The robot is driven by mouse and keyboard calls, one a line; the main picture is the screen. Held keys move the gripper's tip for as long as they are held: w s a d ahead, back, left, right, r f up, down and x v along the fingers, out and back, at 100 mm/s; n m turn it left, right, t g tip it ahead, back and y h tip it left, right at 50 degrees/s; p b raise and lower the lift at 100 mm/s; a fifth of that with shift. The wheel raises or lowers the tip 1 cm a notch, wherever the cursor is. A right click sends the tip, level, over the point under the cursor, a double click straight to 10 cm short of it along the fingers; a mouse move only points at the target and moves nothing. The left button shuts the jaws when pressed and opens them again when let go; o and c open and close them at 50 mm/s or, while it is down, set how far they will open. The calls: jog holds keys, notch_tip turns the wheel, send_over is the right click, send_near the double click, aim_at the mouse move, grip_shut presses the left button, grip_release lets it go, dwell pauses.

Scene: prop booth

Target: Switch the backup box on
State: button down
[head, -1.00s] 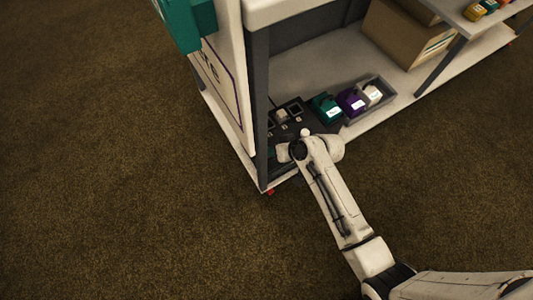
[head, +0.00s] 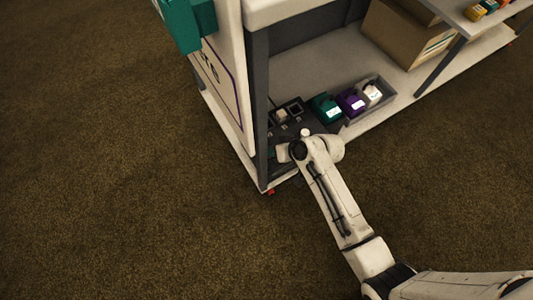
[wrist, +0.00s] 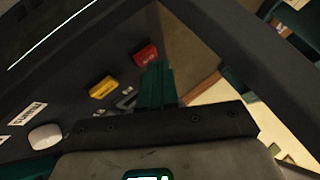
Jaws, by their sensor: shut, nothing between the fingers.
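A dark box (head: 288,117) sits on the lower shelf at its left end, partly hidden behind my arm. In the wrist view its dark panel (wrist: 60,85) carries a red tag (wrist: 146,54), a yellow tag (wrist: 103,88), white labels and a rounded white knob (wrist: 46,135). A small grey metal part (wrist: 126,100) shows beside the yellow tag. My gripper (wrist: 156,78) is shut and empty, its teal fingers at the panel near the red tag. I cannot tell whether the fingertips touch it. In the head view my wrist hides the fingers.
A dark post (head: 259,110) and a white sign panel (head: 222,90) stand close on the left. A cardboard box (head: 402,35) sits farther back. The carpet is clear.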

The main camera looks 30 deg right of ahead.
dwell(0.4)
jog(key=shift+f, duration=0.4)
jog(key=shift+s+r, duration=0.1)
jog(key=shift+r, duration=0.05)
jog(key=shift+r+p, duration=0.15)
jog(key=shift+p, duration=0.25)
jog(key=shift+r, duration=0.15)
notch_tip(320, 180, up, 6)
jog(key=p, duration=0.6)
dwell(1.4)
